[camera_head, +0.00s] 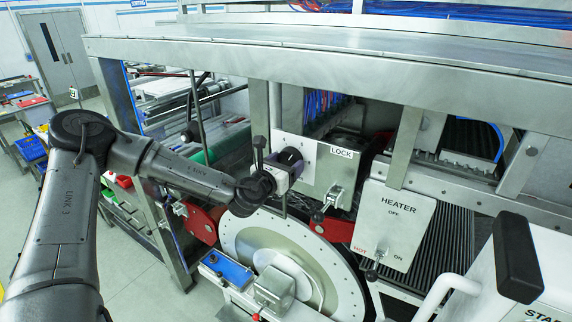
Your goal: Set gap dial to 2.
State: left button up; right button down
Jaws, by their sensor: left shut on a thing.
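My left arm reaches in from the left, and its gripper (279,172) is at the front of a white plate (308,152) on the machine. The gripper is shut on a dark round knob (291,157), which I take to be the gap dial. The wrist and gripper body cover most of the knob and part of the plate. No dial numbers or pointer can be read, so the setting cannot be told. My right gripper is not in view.
A box labelled LOCK (341,153) with a small lever sits just right of the knob. A HEATER panel (398,222) with a lever is further right. A large metal drum disc (322,262) lies below. A steel frame beam (330,76) runs above.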

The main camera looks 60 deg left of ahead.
pick_arm(q)
jog(key=shift+n, duration=0.3)
jog(key=n+b, duration=0.1)
jog(key=n, duration=0.2)
jog(key=shift+b, duration=0.35)
jog(key=n+b, duration=0.2)
jog(key=shift+d+f+n, duration=0.1)
jog(key=shift+n, duration=0.2)
jog(key=n+b, duration=0.7)
jog(key=n, duration=0.1)
jog(key=n+b, duration=0.4)
jog(key=shift+n, duration=0.4)
jog(key=n+b, duration=0.2)
jog(key=n, duration=0.1)
jog(key=shift+r, duration=0.25)
jog(key=shift+n+b, duration=0.55)
jog(key=shift+n, duration=0.25)
jog(key=shift+r+n, duration=0.1)
jog(key=shift+n, duration=0.2)
